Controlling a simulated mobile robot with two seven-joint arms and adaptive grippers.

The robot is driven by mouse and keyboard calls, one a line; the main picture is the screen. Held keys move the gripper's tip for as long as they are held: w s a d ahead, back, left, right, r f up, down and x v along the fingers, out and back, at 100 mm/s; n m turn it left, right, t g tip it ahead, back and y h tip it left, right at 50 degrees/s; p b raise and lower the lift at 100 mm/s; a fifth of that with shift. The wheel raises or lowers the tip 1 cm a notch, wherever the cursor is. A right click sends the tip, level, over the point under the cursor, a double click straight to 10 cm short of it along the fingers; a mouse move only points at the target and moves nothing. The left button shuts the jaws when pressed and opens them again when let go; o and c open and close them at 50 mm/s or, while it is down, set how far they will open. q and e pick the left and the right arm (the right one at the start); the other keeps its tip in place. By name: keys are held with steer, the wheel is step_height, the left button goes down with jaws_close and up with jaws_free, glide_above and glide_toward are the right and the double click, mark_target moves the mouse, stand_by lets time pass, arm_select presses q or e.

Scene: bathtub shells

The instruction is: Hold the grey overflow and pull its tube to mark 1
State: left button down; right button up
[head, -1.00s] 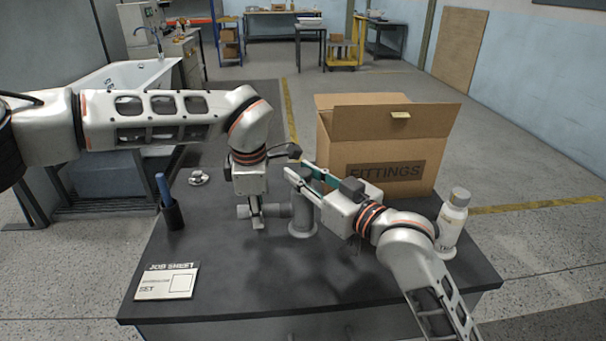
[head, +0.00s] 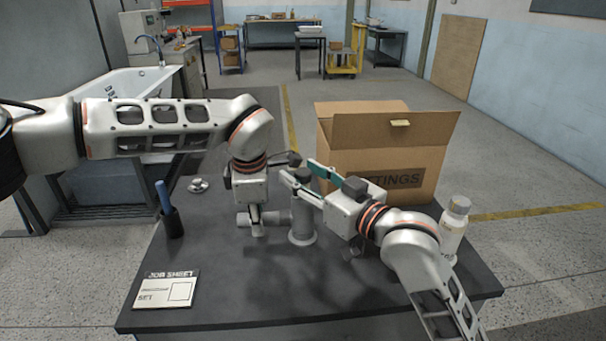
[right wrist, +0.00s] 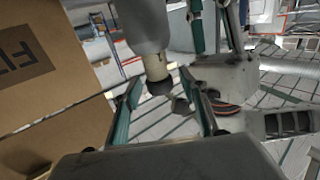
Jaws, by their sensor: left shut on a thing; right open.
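The grey overflow (head: 303,221) stands upright on the dark bench in the head view, with a short side pipe (head: 243,219) to its left. My left gripper (head: 258,232) is shut on this side pipe; its fingers partly hide it. My right gripper (head: 302,172) is open at the overflow's top. In the right wrist view the grey body comes down from the upper edge, with a pale tube (right wrist: 155,67) and a dark end (right wrist: 159,86) between the open teal-padded fingers (right wrist: 161,106). A gap shows on both sides. I cannot read any marks on the tube.
A cardboard fittings box (head: 385,148) stands close behind my right gripper. A white bottle (head: 454,226) is at the right, near my right arm. The bench's front middle is clear.

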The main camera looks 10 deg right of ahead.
steer(key=v, duration=1.1)
steer(key=shift+s+d, duration=0.2)
steer(key=shift+s, duration=0.05)
arm_select(q)
steer(key=c, duration=1.7)
jaws_free()
